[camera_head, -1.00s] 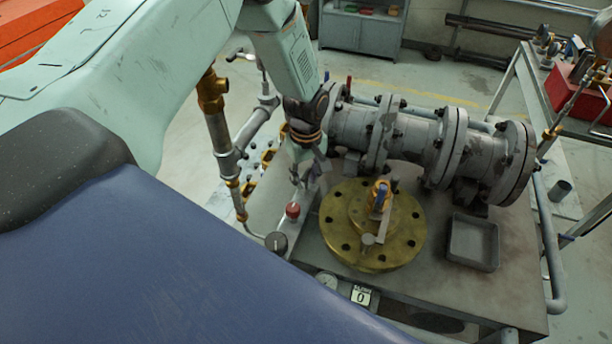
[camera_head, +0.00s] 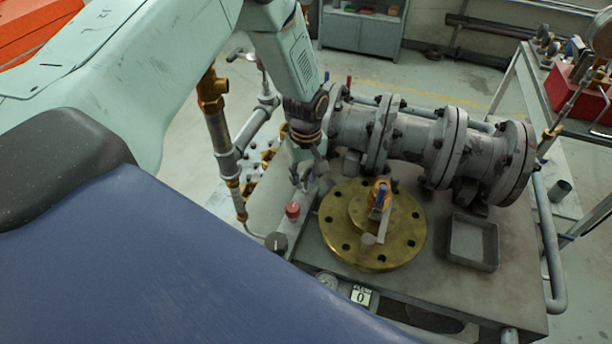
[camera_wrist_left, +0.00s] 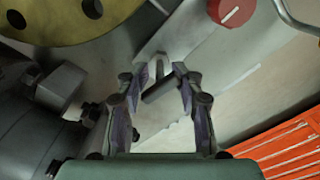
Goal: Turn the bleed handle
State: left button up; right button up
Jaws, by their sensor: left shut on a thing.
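My left gripper (camera_head: 304,182) points down at the grey plate between the pipe and the red knob in the head view. In the left wrist view, a short dark grey handle (camera_wrist_left: 161,86), which looks like the bleed handle, stands between the fingers of my left gripper (camera_wrist_left: 162,92). The fingers are shut on it, though their contact with it is hard to make out. In the head view the handle is mostly hidden by the fingers. My right gripper is in neither view.
A red knob (camera_head: 292,210) and a black knob (camera_head: 276,242) stand close in front of the gripper. A brass flange (camera_head: 400,238) lies to its right, with the grey flanged pipe (camera_head: 410,135) behind. A grey tray (camera_head: 473,262) sits farther right. A brass-fitted pipe (camera_head: 218,128) rises at left.

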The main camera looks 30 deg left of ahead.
aim_at(306, 173)
pick_arm(q)
jog(key=shift+w+r, duration=0.25)
jog(key=shift+w, duration=0.1)
dwell(0.3)
jog(key=o, duration=1.2)
jog(key=shift+s+f, duration=0.1)
jog(key=shift+s, duration=0.15)
jog(key=shift+o, duration=0.2)
notch_tip(306, 173, up, 12)
jog(key=shift+c, duration=0.5)
